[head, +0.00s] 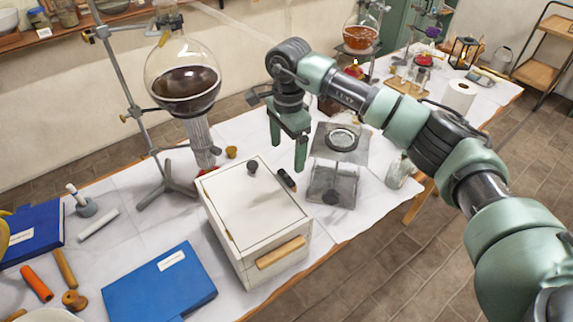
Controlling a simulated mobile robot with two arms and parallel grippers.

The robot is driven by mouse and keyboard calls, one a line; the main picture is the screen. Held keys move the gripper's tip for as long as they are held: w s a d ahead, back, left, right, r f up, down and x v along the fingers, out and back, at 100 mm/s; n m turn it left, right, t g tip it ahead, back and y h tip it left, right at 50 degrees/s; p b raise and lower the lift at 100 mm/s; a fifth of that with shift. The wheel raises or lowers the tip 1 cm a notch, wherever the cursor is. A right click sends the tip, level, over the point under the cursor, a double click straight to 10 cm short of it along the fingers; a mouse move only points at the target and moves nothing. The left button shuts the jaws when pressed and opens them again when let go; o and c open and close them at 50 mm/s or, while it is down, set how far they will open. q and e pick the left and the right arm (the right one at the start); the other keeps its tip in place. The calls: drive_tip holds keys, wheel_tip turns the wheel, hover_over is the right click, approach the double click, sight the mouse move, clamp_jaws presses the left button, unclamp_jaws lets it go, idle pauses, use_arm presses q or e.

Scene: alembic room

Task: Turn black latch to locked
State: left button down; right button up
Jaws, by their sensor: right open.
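A white box (255,205) stands on the cloth-covered table, with a wooden handle (281,252) on its front. A small round black piece (252,167) sits on its top near the far edge; it looks like the black latch, but its turned position is too small to tell. My right gripper (288,156) points down with its fingers apart, empty, beyond and to the right of the box's far edge. It is apart from the black piece. My left gripper is not in view.
A short dark cylinder (287,180) lies right of the box. A glass flask (183,78) on a stand rises behind it. A blue book (160,285) lies in front.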

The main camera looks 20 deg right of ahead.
sight(288, 175)
drive_tip(key=shift+d+f, duration=0.15)
drive_tip(key=shift+d, duration=0.15)
wheel_tip(288, 175, down, 6)
drive_tip(key=p, duration=0.2)
drive_tip(key=shift+s+a+p, duration=0.1)
drive_tip(key=shift+s+p, duration=0.05)
drive_tip(key=shift+p, duration=0.2)
drive_tip(key=shift+f, duration=0.55)
drive_tip(key=shift+c, duration=0.3)
drive_tip(key=c, duration=1.3)
